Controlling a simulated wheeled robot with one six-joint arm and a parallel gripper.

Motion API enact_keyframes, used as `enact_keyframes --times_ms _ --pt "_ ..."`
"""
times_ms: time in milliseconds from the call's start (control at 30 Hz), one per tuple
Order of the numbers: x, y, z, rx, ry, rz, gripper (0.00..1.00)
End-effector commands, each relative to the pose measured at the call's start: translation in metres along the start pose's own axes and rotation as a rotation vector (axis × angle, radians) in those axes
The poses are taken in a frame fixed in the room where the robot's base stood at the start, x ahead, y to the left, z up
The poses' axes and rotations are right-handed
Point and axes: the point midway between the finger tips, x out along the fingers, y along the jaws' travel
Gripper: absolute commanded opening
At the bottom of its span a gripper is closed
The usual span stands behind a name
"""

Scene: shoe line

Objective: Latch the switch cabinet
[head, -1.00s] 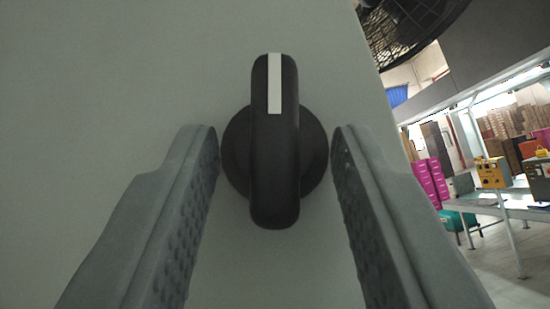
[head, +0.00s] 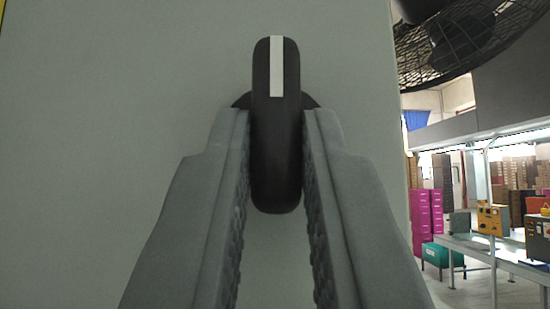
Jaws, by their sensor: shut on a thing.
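The switch cabinet (head: 120,90) shows as a flat grey-green panel filling most of the view. A black rotary knob (head: 277,125) is on it, with its long handle upright and a white mark at the top end. My gripper (head: 276,135) is shut on the knob handle, one grey finger on each side. The fingers hide most of the round base behind the handle. The upper end of the handle sticks out above the fingertips.
The panel's right edge runs down the picture at right. Beyond it are a black fan (head: 450,45), a work table (head: 480,255) with yellow and grey boxes, and stacked pink boxes (head: 421,215). The panel around the knob is bare.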

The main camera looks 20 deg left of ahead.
Motion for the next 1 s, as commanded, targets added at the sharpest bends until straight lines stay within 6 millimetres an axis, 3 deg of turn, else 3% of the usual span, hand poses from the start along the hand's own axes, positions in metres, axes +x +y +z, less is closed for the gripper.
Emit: enact_keyframes --times_ms 467,500,600,1000 --pt "-0.0002 0.0004 -0.001 -0.029 -0.001 -0.031 0.0" --pt "-0.0002 0.0004 -0.0009 -0.029 -0.001 -0.031 0.2" --pt "-0.0003 0.0004 -0.0007 -0.029 -0.001 -0.03 0.36" --pt "-0.0003 0.0005 -0.0001 -0.028 -0.002 -0.03 0.36"
